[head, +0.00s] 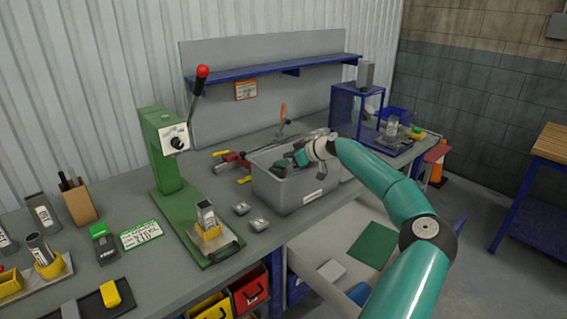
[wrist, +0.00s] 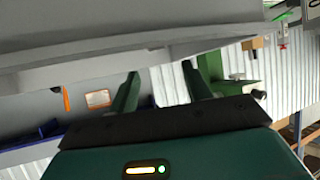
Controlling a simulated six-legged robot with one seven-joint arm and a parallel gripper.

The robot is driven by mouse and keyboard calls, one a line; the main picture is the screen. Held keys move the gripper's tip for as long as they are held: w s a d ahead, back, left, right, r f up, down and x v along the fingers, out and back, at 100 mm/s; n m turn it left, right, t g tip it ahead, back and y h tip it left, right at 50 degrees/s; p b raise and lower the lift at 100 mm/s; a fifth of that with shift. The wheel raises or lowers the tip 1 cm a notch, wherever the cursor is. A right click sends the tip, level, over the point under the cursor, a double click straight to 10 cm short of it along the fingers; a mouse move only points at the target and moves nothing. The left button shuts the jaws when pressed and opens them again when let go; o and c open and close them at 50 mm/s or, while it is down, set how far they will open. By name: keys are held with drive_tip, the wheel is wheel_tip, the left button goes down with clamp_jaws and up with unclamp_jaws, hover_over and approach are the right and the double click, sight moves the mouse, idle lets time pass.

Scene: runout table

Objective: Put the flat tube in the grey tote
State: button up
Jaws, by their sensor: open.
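The grey tote (head: 292,195) stands on the bench in the middle of the head view. My gripper (head: 284,163) is over the tote's opening, with its fingers by the left rim. In the wrist view the gripper (wrist: 162,88) is open, with nothing between its fingers, and a grey surface, seemingly the tote wall, crosses above them. A flat, grey-labelled piece, perhaps the flat tube (head: 206,214), stands upright in a yellow holder on the green press; I cannot tell for sure that it is the one. The inside of the tote is mostly hidden.
The green press (head: 163,155) with its red-knobbed lever rises left of the tote. Two small metal blocks (head: 250,216) lie between them. A red clamp (head: 232,158) lies behind the tote. A blue frame (head: 357,110) stands to the right. An open drawer (head: 335,232) juts out below.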

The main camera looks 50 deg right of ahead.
drive_tip(key=v, duration=1.1)
